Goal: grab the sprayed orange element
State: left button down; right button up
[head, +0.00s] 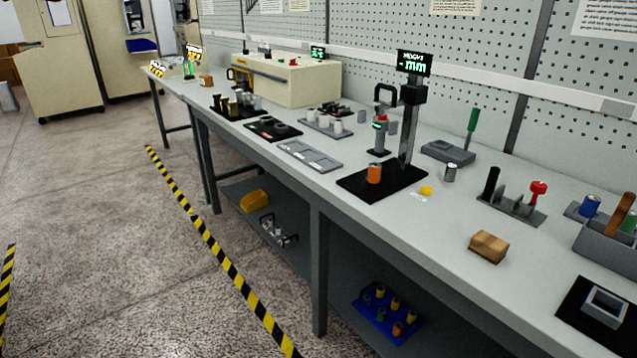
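An orange cylindrical element (374,173) stands upright on the black base plate (352,187) of a height gauge. The gauge's dark column (408,130) rises behind and to the right of it, with a small display (414,63) showing green characters on top. Nothing covers the front of the orange element. Neither of my grippers shows in the head view.
The long grey workbench (430,235) carries a yellow piece (426,190), a grey metal cylinder (450,173), a wooden block (489,246) and a grey tray (310,157). A blue holder (372,325) with several small cylinders sits on the lower shelf.

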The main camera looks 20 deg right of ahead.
aim_at(374, 169)
jog(key=u, duration=1)
jog(key=i, duration=1.05)
jog(key=z, duration=0.8)
